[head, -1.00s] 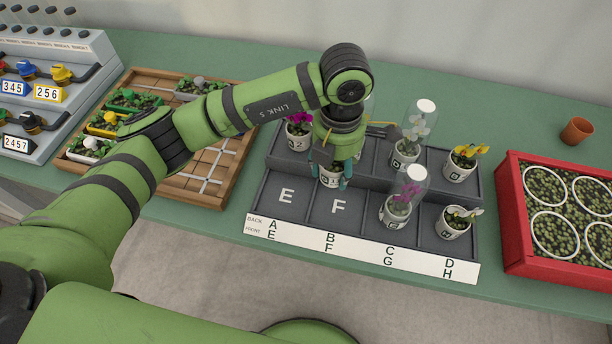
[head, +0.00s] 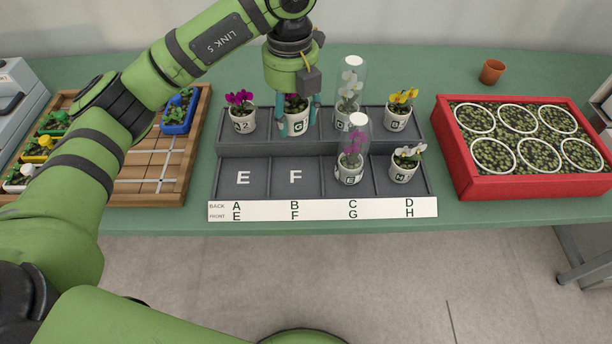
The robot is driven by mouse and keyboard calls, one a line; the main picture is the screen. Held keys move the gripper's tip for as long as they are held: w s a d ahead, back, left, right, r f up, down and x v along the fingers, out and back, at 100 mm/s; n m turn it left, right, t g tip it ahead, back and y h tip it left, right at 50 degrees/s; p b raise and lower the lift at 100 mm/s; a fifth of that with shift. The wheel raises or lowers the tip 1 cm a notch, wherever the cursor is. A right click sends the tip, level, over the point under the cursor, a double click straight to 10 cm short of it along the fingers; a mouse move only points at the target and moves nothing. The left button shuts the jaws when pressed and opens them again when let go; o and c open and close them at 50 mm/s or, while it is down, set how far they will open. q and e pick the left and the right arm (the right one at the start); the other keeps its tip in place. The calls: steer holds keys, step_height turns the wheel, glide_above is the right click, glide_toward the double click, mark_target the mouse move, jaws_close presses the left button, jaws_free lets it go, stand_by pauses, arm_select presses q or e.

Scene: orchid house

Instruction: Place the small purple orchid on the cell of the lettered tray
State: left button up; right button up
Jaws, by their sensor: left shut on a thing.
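My left gripper (head: 297,112) is shut on a white pot labelled G (head: 297,124). Purple bloom (head: 296,101) shows between the fingers; the rest of the plant is hidden by the gripper. The lettered tray (head: 228,149) is dark grey with a raised back row, A to D, and a lower front row, E to H. The held pot is at the back row's B place, right of another purple orchid (head: 239,99) in A. I cannot tell whether its base touches the tray. Cells E (head: 243,190) and F (head: 295,190) are empty. My right gripper is not in view.
White orchids under a clear cover (head: 350,86) stand in C, yellow ones (head: 402,97) in D. A covered purple orchid (head: 351,157) stands in G, a white one (head: 406,157) in H. A red planter (head: 458,168) is right, a wooden grid tray (head: 190,170) left.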

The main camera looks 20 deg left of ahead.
arm_select(q)
steer(key=p, duration=0.2)
glide_above(295, 177)
step_height(295, 177, down, 7)
step_height(295, 177, down, 5)
steer(key=shift+f, duration=0.1)
steer(key=shift+f+p, duration=0.25)
steer(key=shift+p, duration=0.05)
step_height(295, 177, down, 3)
steer(key=shift+d+f+p, duration=0.1)
steer(key=shift+p, duration=0.2)
steer(key=shift+f, duration=0.3)
steer(key=o, duration=1.3)
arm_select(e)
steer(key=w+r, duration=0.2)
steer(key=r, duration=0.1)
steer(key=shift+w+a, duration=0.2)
